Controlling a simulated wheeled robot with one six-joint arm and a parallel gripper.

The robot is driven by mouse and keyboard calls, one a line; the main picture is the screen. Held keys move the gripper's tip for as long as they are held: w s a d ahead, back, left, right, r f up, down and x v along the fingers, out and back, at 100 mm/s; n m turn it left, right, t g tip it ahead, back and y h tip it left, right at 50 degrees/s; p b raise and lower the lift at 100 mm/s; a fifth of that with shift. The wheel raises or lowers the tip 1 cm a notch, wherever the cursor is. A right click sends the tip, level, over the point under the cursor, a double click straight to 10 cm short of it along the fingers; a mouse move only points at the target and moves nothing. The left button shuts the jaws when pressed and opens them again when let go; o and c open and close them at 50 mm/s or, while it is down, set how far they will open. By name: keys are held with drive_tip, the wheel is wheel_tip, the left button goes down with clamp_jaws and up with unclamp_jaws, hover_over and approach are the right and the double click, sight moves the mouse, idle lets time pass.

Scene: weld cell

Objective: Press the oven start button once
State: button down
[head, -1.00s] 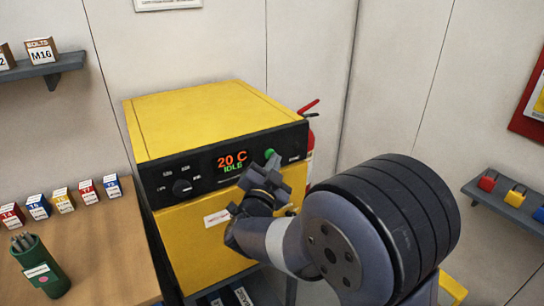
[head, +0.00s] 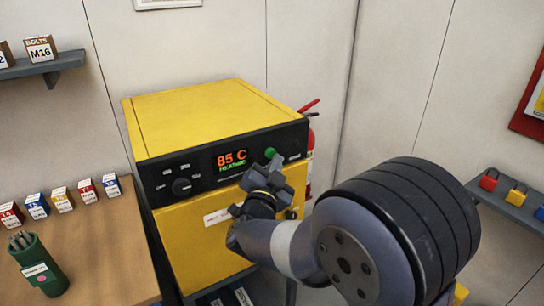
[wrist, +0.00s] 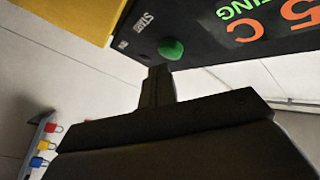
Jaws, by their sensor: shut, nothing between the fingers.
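The yellow oven (head: 200,115) stands ahead with a black control panel. Its green start button (head: 270,154) is on the right part of the panel; the wrist view shows the button (wrist: 171,48) beside the START label. The display (head: 231,160) reads 85 C with a green HEATING line. My gripper (head: 275,163) is shut and empty, with its tips just below the button in the head view. In the wrist view the shut fingers (wrist: 157,72) end just under the button, with their tips near its lower edge. I cannot tell whether they touch it.
A dark knob (head: 181,187) is on the panel's left. A wooden bench (head: 105,245) with several small labelled boxes and a green cup (head: 40,268) is at left. A shelf with padlocks (head: 505,195) is on the right wall. A red extinguisher (head: 310,135) is behind the oven.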

drive_tip(key=shift+s+d, duration=0.1)
drive_tip(key=shift+s, duration=0.1)
drive_tip(key=s+d, duration=0.1)
drive_tip(key=s, duration=0.1)
drive_tip(key=s+d+b, duration=0.1)
drive_tip(key=s+d, duration=0.1)
idle(0.6)
drive_tip(key=shift+a, duration=0.1)
idle(0.4)
drive_tip(key=s+d, duration=0.1)
drive_tip(key=s+d+p, duration=0.1)
drive_tip(key=s, duration=0.1)
drive_tip(key=shift+s+d, duration=0.1)
drive_tip(key=shift+s, duration=0.05)
idle(0.8)
